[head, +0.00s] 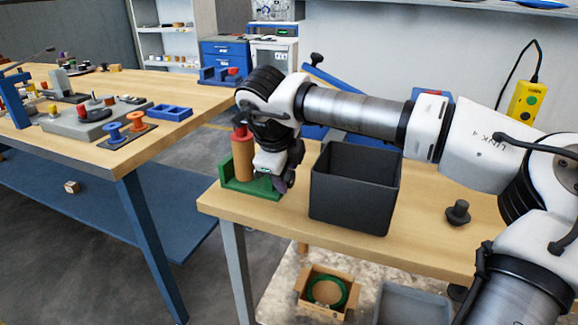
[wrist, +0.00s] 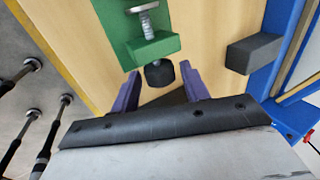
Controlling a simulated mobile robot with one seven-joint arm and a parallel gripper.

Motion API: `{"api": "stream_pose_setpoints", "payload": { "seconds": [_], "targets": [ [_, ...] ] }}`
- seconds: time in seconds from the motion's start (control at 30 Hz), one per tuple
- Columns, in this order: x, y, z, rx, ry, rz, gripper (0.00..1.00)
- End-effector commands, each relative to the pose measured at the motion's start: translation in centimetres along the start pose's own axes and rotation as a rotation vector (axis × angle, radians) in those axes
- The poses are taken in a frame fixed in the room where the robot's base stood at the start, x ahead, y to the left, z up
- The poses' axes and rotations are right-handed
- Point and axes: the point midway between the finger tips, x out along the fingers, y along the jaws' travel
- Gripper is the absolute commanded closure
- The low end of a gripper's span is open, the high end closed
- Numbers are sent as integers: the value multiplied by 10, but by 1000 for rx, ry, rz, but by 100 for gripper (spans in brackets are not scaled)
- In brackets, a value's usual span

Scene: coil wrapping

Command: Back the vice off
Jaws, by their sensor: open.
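The green vice (head: 235,185) stands at the near left corner of the wooden table, with an upright orange-brown cylinder (head: 243,158) and a red piece (head: 241,131) above it. In the wrist view the vice's green body (wrist: 150,48) shows with a silver screw (wrist: 147,22) through it and a black knob (wrist: 159,73) at the screw's end. My gripper (wrist: 162,75) is open. Its purple fingers lie on either side of the knob in the picture, with gaps showing on both sides. In the head view my gripper (head: 283,182) is low at the vice's right side, partly hidden by my wrist.
A dark open bin (head: 355,190) stands close to the right of my gripper. A black knobbed piece (head: 458,212) lies farther right. In the wrist view a grey block (wrist: 254,54) juts from a blue frame (wrist: 284,45) at right.

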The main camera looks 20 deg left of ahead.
Motion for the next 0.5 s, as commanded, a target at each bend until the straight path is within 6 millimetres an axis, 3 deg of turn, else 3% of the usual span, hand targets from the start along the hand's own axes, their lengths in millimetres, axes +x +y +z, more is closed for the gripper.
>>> {"api": "stream_pose_setpoints", "payload": {
  "seconds": [0.03, 0.2, 0.5],
  "targets": [
    [-8, -5, 1, 1, -3, 42, 55],
    [-3, -5, 0, 0, -1, 127, 55],
    [0, -3, 0, -1, 0, 139, 55]
  ]
}}
